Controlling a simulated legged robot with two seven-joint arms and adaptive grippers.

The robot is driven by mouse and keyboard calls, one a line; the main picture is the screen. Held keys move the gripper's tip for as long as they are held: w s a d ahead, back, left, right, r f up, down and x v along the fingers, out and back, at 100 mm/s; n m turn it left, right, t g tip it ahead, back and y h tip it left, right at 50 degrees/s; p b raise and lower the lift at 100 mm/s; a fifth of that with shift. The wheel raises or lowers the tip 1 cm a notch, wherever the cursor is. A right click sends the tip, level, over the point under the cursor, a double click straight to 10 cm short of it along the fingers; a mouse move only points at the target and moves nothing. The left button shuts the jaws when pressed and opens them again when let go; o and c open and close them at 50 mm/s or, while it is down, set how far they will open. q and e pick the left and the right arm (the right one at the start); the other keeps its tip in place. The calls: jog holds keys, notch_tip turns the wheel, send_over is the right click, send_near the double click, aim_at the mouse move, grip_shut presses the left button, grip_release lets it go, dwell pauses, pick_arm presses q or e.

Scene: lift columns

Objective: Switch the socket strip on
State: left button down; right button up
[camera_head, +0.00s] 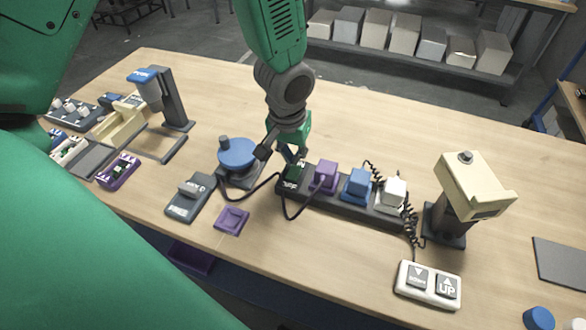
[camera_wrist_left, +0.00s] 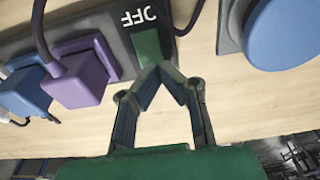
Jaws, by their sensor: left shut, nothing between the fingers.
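The dark socket strip (camera_head: 340,204) lies on the workbench, with purple (camera_head: 326,177), blue (camera_head: 357,184) and white (camera_head: 394,193) plugs in it. Its green rocker switch is at the strip's left end, partly hidden by my gripper in the head view. In the left wrist view the switch (camera_wrist_left: 148,44) shows clearly beside an OFF label on the strip (camera_wrist_left: 118,30). My left gripper (camera_wrist_left: 163,70) is shut and empty, its fingertips together at the switch's near edge. I cannot tell whether they touch it. In the head view the left gripper (camera_head: 292,157) is over the strip's left end. My right gripper is not in view.
A blue round device (camera_head: 238,152) stands left of the strip, near a dark pedal (camera_head: 190,198) and a purple dish (camera_head: 231,220). Black cables loop in front. A beige-headed column (camera_head: 470,185) and white UP/DOWN pad (camera_head: 429,285) stand to the right. The bench behind the strip is clear.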

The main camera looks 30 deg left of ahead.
aim_at(296, 167)
pick_arm(q)
jog(key=shift+a+f, duration=0.2)
jog(key=shift+d, duration=1.25)
jog(key=shift+a+f+b, duration=0.25)
jog(key=shift+a+b, duration=0.05)
jog(key=shift+a, duration=0.15)
jog(key=shift+a+f, duration=0.35)
jog(key=shift+a, duration=0.35)
jog(key=shift+d+f, duration=0.1)
jog(key=shift+d, duration=0.65)
jog(key=shift+a+r+p, duration=0.25)
jog(key=shift+r+p, duration=0.6)
jog(key=shift+r, duration=0.2)
jog(key=r+p, duration=0.3)
jog(key=shift+d+r, duration=0.2)
jog(key=shift+r, duration=0.05)
jog(key=shift+a+r+p, duration=0.15)
jog(key=shift+r+p, duration=0.7)
jog(key=shift+p, duration=0.15)
jog(key=shift+f, duration=0.1)
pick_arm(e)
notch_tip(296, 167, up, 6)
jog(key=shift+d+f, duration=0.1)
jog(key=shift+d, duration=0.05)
